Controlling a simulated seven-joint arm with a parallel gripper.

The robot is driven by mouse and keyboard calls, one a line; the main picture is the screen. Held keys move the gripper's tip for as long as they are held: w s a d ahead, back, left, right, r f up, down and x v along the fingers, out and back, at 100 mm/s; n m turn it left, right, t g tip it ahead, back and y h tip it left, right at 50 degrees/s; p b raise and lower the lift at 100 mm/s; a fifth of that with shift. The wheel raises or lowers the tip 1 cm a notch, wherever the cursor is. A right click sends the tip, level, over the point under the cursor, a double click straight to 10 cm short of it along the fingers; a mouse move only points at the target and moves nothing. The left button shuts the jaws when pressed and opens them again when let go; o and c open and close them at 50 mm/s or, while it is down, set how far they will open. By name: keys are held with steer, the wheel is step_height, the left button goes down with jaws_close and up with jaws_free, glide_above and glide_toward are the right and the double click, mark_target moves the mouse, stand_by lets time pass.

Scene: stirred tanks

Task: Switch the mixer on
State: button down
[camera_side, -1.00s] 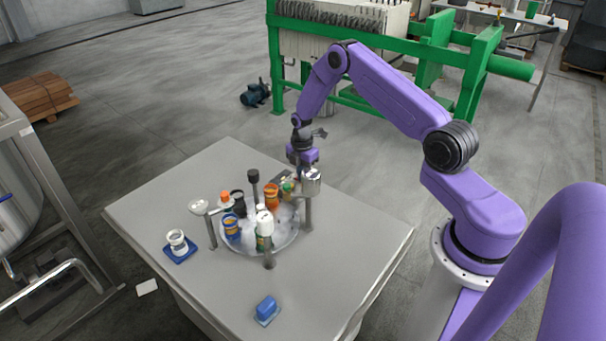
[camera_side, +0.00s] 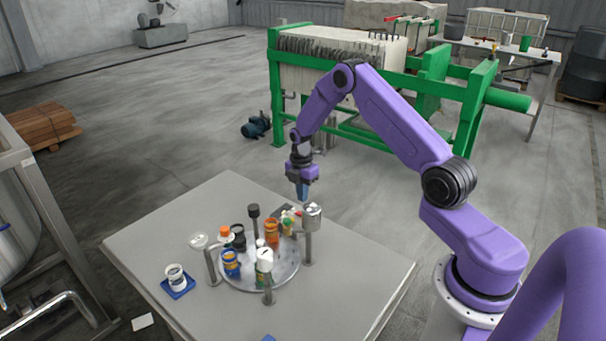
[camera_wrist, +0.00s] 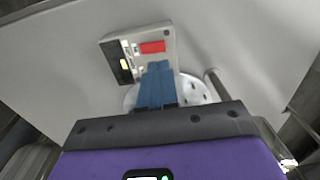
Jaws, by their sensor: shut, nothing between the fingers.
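A pale control panel (camera_wrist: 140,52) with a red rectangular part (camera_wrist: 152,47), small white parts and a dark strip at its left lies ahead in the wrist view. I cannot tell the switch's position. My gripper (camera_side: 303,197) points down above that spot, just behind a silver cup on a post (camera_side: 312,217). Its blue fingers (camera_wrist: 158,72) are together and empty, overlapping the panel's lower edge in the wrist view. I cannot tell whether they touch it.
A round tray (camera_side: 285,277) with several jars and bottles stands on the grey table (camera_side: 350,290). A white jar (camera_side: 176,276) sits at the left. The table's right side is clear.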

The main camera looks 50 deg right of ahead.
step_height(320, 180, up, 8)
steer(key=shift+s, duration=0.15)
stand_by(0.4)
